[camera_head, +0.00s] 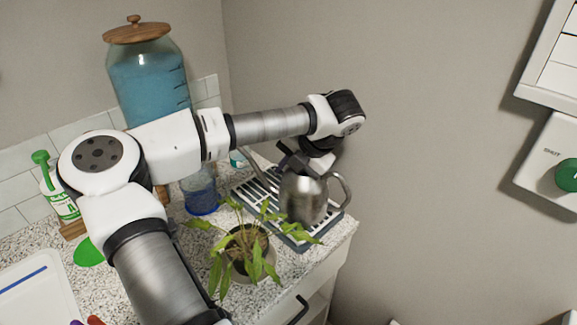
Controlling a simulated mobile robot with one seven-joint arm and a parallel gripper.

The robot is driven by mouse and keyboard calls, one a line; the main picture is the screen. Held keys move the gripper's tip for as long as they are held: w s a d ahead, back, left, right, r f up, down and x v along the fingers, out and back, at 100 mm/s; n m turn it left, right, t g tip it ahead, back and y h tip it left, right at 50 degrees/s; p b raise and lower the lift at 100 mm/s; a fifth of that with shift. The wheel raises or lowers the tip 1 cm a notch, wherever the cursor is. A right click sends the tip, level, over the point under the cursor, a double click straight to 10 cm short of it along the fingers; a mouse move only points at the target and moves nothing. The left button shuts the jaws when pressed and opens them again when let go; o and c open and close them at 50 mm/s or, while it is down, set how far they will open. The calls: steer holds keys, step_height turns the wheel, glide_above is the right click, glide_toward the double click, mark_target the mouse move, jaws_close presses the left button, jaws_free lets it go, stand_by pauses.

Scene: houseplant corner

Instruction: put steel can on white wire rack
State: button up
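The steel can (301,201), with a long spout and a loop handle at its right, appears upright over the white wire rack (296,235). Its base overlaps the rack in the picture; I cannot tell whether it rests on the bars or hangs just above them. My gripper (297,164) points down at the can's top, overlapping its rim. Its fingertips are small and partly hidden, so I cannot tell whether they are closed on the can. The plant's leaves hide part of the rack's front.
A potted plant (246,252) stands just in front of the rack. A blue mesh cup (201,193) is to the left. A large jar of blue liquid (147,85) stands behind my arm. A green-labelled bottle (58,195) is at far left. The counter ends right of the rack.

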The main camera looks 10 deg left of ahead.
steer(key=shift+o, duration=0.8)
steer(key=b+v, duration=0.4)
steer(key=v, duration=0.8)
